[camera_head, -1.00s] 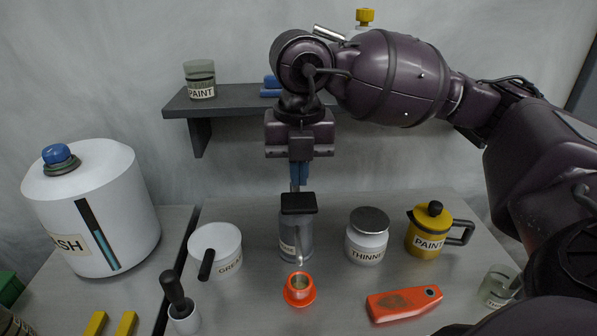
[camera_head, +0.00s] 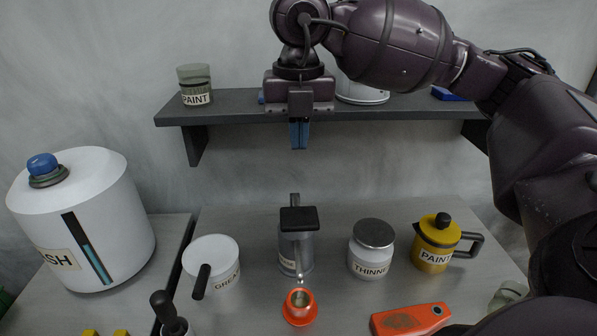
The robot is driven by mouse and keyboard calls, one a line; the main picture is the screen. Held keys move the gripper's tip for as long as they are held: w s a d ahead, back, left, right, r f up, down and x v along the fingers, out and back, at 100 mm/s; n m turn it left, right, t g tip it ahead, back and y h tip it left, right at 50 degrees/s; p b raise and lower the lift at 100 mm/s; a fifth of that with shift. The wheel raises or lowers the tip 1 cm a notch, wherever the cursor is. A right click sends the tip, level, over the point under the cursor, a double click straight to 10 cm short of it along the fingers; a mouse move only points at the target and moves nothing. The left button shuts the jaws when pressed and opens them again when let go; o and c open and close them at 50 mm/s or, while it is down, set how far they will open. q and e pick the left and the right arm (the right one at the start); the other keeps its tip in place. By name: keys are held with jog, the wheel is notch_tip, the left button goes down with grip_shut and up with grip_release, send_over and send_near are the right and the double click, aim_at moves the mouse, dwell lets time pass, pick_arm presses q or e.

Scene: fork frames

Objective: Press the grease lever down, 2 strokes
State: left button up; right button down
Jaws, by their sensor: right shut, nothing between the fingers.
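The grease dispenser (camera_head: 296,252) is a grey cylinder with a small label and a front spout, standing on the grey table. Its black lever pad (camera_head: 298,219) is on top, with a grey upright post behind it. An orange cup (camera_head: 299,307) stands in front, below the spout. My right gripper (camera_head: 299,147) is shut and empty, with blue fingers pointing down. In the picture it is above the dispenser, clear of the lever, in front of the shelf. My left gripper is not in view.
A white grease pot (camera_head: 211,263) with a black handle stands left of the dispenser. A thinner jar (camera_head: 371,251) and a yellow paint pot (camera_head: 437,245) stand to the right. An orange tool (camera_head: 411,320) lies in front. A dark shelf (camera_head: 235,107) spans the back wall.

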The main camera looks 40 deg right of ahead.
aim_at(298, 214)
notch_tip(298, 214, down, 14)
jog(key=shift+r, duration=0.25)
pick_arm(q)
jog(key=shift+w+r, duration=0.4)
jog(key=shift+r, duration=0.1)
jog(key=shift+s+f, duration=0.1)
